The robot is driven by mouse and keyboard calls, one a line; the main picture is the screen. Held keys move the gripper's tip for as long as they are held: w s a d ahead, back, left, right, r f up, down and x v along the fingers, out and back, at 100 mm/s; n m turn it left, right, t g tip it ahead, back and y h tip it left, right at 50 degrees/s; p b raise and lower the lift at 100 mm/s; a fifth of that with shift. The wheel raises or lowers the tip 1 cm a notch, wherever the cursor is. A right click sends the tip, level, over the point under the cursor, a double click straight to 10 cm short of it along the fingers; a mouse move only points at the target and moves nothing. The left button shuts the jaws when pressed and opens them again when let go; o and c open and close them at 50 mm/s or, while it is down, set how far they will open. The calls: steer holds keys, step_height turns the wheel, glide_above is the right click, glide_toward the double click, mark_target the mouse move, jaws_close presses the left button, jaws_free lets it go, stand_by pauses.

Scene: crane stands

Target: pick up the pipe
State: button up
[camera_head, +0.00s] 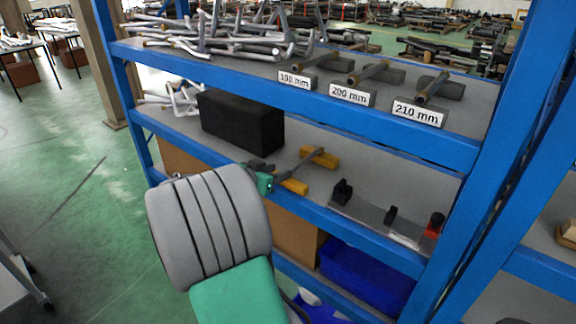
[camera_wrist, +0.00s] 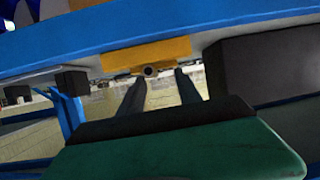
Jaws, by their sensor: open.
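A thin grey pipe (camera_head: 304,163) lies on two yellow blocks (camera_head: 319,157) on the middle shelf of a blue rack. In the wrist view the pipe (camera_wrist: 149,71) shows end-on, in front of a yellow block (camera_wrist: 168,53). My gripper (camera_head: 266,170) is at the front edge of that shelf, by the pipe's near end. In the wrist view my gripper (camera_wrist: 158,79) is open, its two dark fingers apart with the pipe's end between them, nearer the left finger. I cannot tell whether a finger touches it.
A black box (camera_head: 241,122) stands left of my gripper, and small dark fixtures (camera_head: 342,191) stand to the right. The upper shelf (camera_head: 390,128) above holds short pipes on labelled stands and a pile of grey bars (camera_head: 215,45). A blue bin (camera_head: 365,279) sits below.

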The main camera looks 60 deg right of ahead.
mark_target(301, 162)
steer(key=shift+m+g+h, duration=0.4)
steer(key=shift+m+g, duration=0.2)
steer(key=shift+g, duration=0.1)
steer(key=d, duration=0.1)
steer(key=s+d, duration=0.1)
steer(key=d, duration=0.1)
steer(key=shift+s+d+r, duration=0.15)
steer(key=shift+s+d, duration=0.15)
steer(key=shift+s, duration=0.1)
steer(key=p+x, duration=0.1)
steer(key=x, duration=0.5)
steer(key=shift+d, duration=0.15)
steer(key=shift+c, duration=0.2)
jaws_close()
